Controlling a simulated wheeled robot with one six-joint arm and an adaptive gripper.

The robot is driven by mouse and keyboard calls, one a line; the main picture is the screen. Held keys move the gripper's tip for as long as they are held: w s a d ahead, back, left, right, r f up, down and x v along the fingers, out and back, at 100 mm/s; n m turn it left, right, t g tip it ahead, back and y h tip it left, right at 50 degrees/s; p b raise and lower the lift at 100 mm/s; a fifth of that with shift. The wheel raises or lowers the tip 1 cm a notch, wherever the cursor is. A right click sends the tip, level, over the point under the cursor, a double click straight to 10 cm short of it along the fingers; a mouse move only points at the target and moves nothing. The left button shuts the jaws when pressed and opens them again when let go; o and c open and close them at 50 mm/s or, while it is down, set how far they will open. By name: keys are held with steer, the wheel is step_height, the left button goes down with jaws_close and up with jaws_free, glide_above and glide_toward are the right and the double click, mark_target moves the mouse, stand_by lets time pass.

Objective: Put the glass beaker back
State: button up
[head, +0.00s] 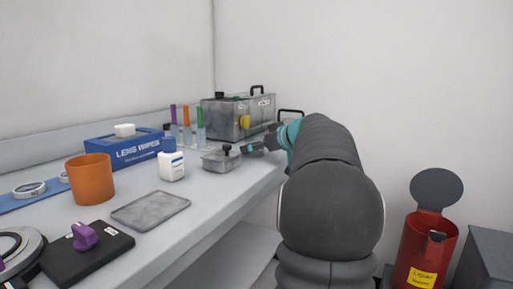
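I cannot make out a glass beaker in the head view; my own arm hides part of the right side. My gripper (250,148) is small at the far right end of the bench, pointing left. It is just right of a low metal box with a black knob (221,160). Whether its fingers are open or shut, or hold anything, is too small to tell.
On the bench (208,207) stand an orange cup (92,181), a white bottle (172,167), a blue lens wipes box (125,148), three colour-topped tubes (186,128) and a large metal box (232,118). A grey plate (150,210) lies in front. A red bin (424,250) stands right.

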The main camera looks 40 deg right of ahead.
steer(key=shift+r+p, duration=0.2)
steer(key=shift+p, duration=0.1)
steer(key=b+v, duration=0.1)
steer(key=v, duration=1.1)
